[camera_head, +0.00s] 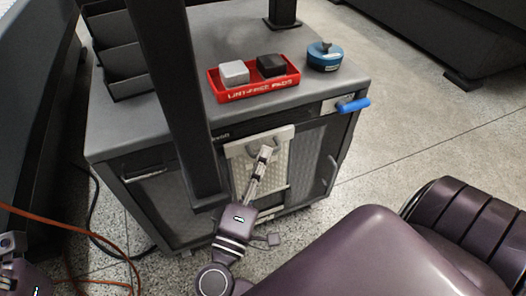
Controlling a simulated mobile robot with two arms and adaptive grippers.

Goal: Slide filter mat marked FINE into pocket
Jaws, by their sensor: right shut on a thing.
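A pale filter mat (242,173) with a light bar along its top edge stands roughly upright against the front of the grey cabinet (112,125). No FINE marking is legible on it. My right gripper (266,153) is shut on the mat near its top bar, and my right arm reaches up to it from below. A dark opening edge shows around the mat's lower right; I cannot tell how far the mat sits inside a pocket.
On the cabinet top are a red tray (262,92) with a light and a dark pad, and a round blue container (325,57). A blue handle (353,105) sticks out at the front right. A dark post (178,90) stands left of the mat. Orange cables (75,233) lie lower left.

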